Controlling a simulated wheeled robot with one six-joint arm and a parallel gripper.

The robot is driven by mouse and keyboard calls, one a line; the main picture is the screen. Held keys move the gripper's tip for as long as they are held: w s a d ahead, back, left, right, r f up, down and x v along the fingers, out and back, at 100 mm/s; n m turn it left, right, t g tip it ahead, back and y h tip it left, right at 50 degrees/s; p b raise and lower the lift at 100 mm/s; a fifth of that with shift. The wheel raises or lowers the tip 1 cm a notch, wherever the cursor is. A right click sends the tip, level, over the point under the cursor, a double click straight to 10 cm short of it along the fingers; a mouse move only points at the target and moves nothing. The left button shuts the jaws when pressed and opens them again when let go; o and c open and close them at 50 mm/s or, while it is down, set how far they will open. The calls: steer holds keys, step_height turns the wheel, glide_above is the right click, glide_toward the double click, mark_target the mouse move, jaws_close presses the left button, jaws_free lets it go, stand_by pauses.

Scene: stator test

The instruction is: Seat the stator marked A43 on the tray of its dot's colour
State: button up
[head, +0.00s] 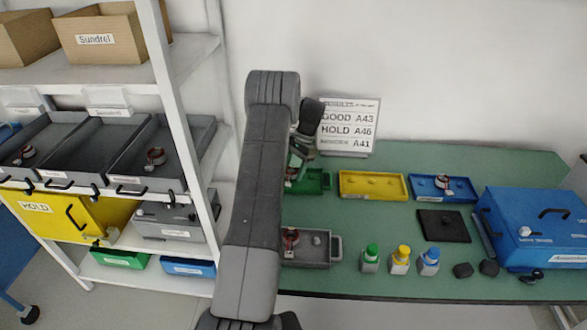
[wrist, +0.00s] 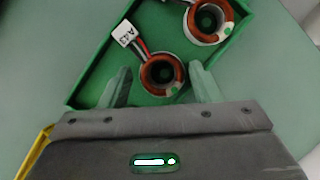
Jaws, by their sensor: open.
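The stator tagged A43 (wrist: 162,76), a copper-wound ring with red and dark leads and a white tag (wrist: 124,34), is in the green tray (wrist: 88,84) in the wrist view. A small green dot shows on its lower rim. My gripper (wrist: 162,88) is open, with one finger on each side of this stator. I cannot tell whether the fingers touch it. A second stator (wrist: 208,20) with a green dot is in the same tray, at upper right. In the head view, my arm hides much of the green tray (head: 318,181) and my gripper.
A yellow tray (head: 345,192) and a blue tray (head: 420,188) holding a stator (head: 441,183) stand to the right. A results card (head: 348,127) reads GOOD A43. A grey tray (head: 318,262), dot bottles (head: 399,260) and a blue case (head: 530,225) are also on the bench.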

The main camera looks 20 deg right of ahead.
steer(key=shift+r, duration=0.15)
steer(key=shift+r+p, duration=1.35)
steer(key=shift+r, duration=1.05)
steer(key=shift+o, duration=0.2)
steer(key=o, duration=0.5)
steer(key=b+v, duration=0.1)
steer(key=v, duration=1.2)
steer(key=shift+w+d+r+b, duration=0.1)
steer(key=shift+d+r+b, duration=0.1)
steer(key=shift+r+b, duration=0.2)
steer(key=shift+f, duration=0.1)
